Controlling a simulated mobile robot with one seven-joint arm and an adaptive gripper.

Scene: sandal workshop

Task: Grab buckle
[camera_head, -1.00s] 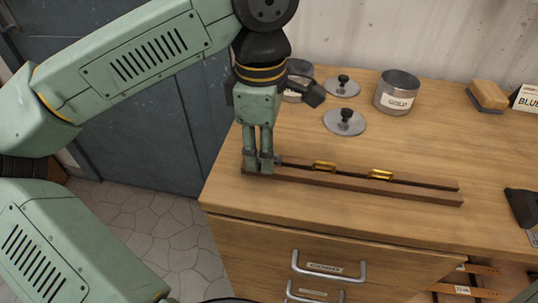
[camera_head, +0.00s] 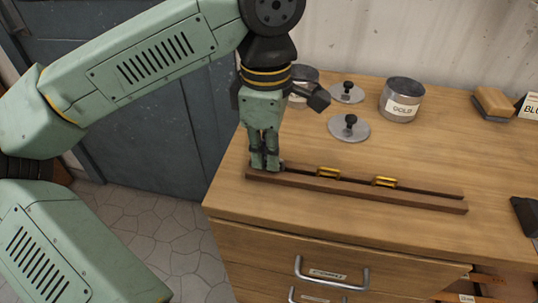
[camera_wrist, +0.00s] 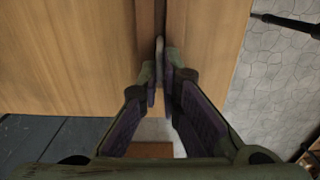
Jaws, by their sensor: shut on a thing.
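My gripper (camera_head: 266,163) is at the left end of a long brown wooden rack (camera_head: 425,203) on the bench, pointing down. Its fingers are shut on a small greyish buckle (camera_wrist: 159,48), seen as a thin pale piece between the fingertips in the wrist view. Most of that buckle is hidden by the fingers in the head view. It appears to be still in the rack's slot. Two gold buckles stand in the rack to the right of my gripper, one near the middle (camera_head: 328,172) and one farther right (camera_head: 385,182).
Behind the rack stand an open tin labelled gold (camera_head: 401,100), another tin partly behind my gripper (camera_head: 304,76), and two knobbed lids (camera_head: 349,128) (camera_head: 347,92). A brush (camera_head: 492,103) lies at the back right.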

